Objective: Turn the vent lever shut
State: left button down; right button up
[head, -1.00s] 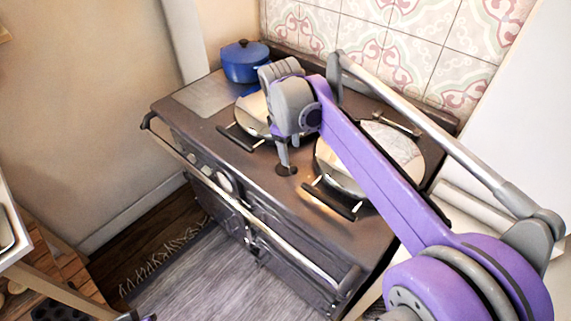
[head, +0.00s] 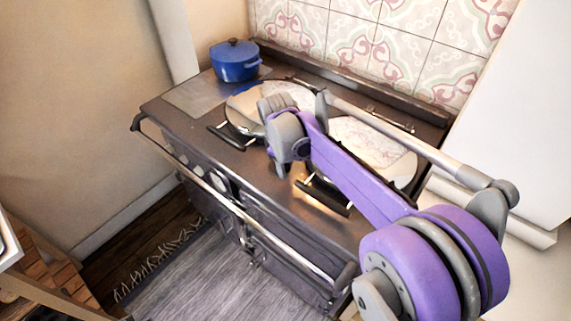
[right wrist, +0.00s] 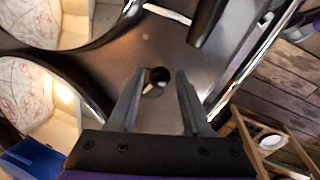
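The dark range cooker (head: 185,125) fills the middle of the head view. My right gripper (head: 281,168) is over the cooker top between the two hotplates. The right wrist view shows its fingers (right wrist: 159,75) apart, with the fitting seen between their tips and nothing gripped. In the head view the gripper hides the fitting. My left gripper is not in view.
Two round shiny hotplate lids, left (head: 243,103) and right (head: 378,150), flank the gripper, with handles (head: 322,197) towards the front. A blue pot (head: 236,62) stands at the back left. A long rail (head: 215,190) runs along the cooker's front.

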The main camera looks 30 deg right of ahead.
grip_shut()
jog(key=shift+a, duration=0.15)
jog(key=m, duration=0.1)
jog(key=a+m, duration=0.1)
jog(key=shift+w+m, duration=0.1)
jog(key=shift+m, duration=0.3)
jog(key=m, duration=0.1)
jog(key=a+m+g, duration=0.1)
jog(key=m, duration=0.1)
jog(key=shift+w+a+m, duration=0.3)
jog(key=shift+w, duration=0.05)
jog(key=m, duration=0.1)
jog(key=w+a+m, duration=0.1)
jog(key=m, duration=0.1)
jog(key=shift+m+g, duration=0.3)
jog(key=shift+g, duration=0.1)
jog(key=shift+w+a+m+g+p, duration=0.15)
jog(key=shift+w+a+m, duration=0.2)
jog(key=shift+m, duration=0.65)
jog(key=shift+w+a+m+g+p, duration=0.15)
jog(key=shift+w+m, duration=0.3)
jog(key=shift+m, duration=0.55)
